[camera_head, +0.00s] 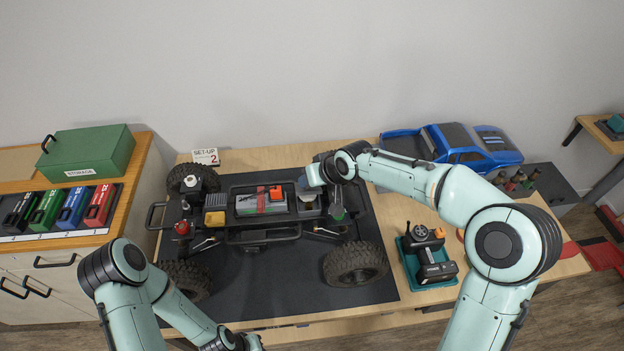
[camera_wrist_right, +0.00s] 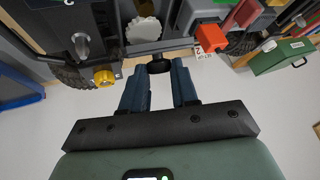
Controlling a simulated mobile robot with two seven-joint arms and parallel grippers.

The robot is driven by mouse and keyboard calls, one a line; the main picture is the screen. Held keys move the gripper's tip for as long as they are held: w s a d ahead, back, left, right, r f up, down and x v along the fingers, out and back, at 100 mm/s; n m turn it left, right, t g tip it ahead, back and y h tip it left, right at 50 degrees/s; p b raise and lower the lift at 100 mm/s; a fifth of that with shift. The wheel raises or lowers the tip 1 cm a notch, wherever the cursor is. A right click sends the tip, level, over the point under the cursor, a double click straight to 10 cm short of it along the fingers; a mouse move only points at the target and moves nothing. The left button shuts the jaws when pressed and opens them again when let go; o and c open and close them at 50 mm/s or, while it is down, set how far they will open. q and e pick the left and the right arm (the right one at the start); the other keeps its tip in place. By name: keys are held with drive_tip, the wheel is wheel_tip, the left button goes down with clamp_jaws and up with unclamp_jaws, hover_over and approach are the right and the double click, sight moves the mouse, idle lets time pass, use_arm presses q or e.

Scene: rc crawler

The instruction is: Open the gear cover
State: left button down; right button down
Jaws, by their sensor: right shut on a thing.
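The RC crawler chassis (camera_head: 262,232) stands on a dark mat (camera_head: 250,280), its body shell off. My right gripper (camera_head: 312,178) is over the right part of the chassis. In the right wrist view its blue fingers (camera_wrist_right: 160,82) are closed around a small round black knob (camera_wrist_right: 159,66). A pale toothed gear (camera_wrist_right: 143,30) shows just beyond the knob, beside a grey bar. I cannot tell the cover's full outline or how far it is open; the gripper and arm hide much of this spot in the head view. My left arm reaches the bottom edge; its gripper is out of frame.
A blue truck body (camera_head: 455,146) lies at the back right. A teal tray (camera_head: 425,262) with a controller is right of the mat. A green storage box (camera_head: 88,153) and several coloured cases stand on the left cabinet. The mat's front is clear.

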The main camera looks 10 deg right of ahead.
idle(0.3)
drive_tip(key=c, duration=0.9)
unclamp_jaws()
use_arm(q)
drive_tip(key=shift+s+f+b, duration=0.6)
drive_tip(key=shift+s+f, duration=0.2)
drive_tip(key=shift+s, duration=0.15)
use_arm(e)
drive_tip(key=v, duration=1.3)
drive_tip(key=shift+s+r, duration=0.15)
drive_tip(key=shift+r, duration=0.05)
use_arm(q)
drive_tip(key=shift+s+d, duration=0.1)
use_arm(e)
drive_tip(key=shift+f, duration=0.1)
